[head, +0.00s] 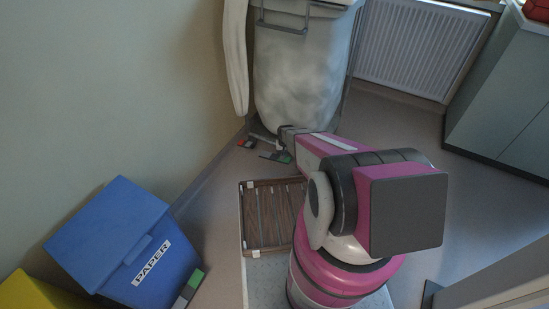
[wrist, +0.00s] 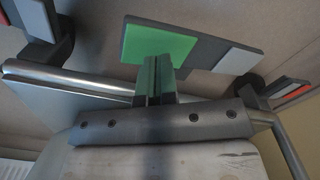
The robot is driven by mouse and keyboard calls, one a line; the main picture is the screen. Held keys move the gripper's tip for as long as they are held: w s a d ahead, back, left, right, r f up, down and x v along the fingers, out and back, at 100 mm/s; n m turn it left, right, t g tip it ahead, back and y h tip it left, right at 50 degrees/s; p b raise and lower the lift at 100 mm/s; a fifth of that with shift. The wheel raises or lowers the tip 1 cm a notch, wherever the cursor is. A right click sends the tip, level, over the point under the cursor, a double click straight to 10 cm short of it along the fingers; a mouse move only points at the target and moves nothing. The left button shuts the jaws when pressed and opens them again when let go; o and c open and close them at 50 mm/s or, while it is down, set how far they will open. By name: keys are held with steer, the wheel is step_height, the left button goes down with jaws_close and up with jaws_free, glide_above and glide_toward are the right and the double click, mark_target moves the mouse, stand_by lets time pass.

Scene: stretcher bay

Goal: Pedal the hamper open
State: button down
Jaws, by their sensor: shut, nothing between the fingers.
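The hamper (head: 298,75) stands against the wall at the top of the head view, a pale bag in a metal frame. Its lid is only partly in view at the top edge, so I cannot tell its state. Low at its front is a dark pedal with a green pad (wrist: 168,46) and a grey patch. A red-marked pedal (head: 247,143) lies to its left in the head view. My gripper (wrist: 154,72) is shut and empty. Its fingertips overlap the edge of the green pad in the wrist view; I cannot tell whether they touch it.
A blue paper bin (head: 122,235) and a yellow bin (head: 32,294) stand at the lower left. A brown slatted object (head: 272,215) lies beside my arm. A radiator (head: 417,47) and grey cabinet (head: 505,95) are at the right. Floor between is clear.

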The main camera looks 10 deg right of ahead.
steer(key=shift+f, duration=1.05)
stand_by(0.7)
steer(key=shift+r, duration=3.5)
steer(key=s+r, duration=0.7)
steer(key=r, duration=0.5)
steer(key=s+r, duration=0.7)
steer(key=r, duration=0.5)
steer(key=s+r+n, duration=0.1)
steer(key=s+r, duration=0.6)
steer(key=r, duration=0.5)
steer(key=shift+s, duration=0.15)
steer(key=shift+f, duration=0.1)
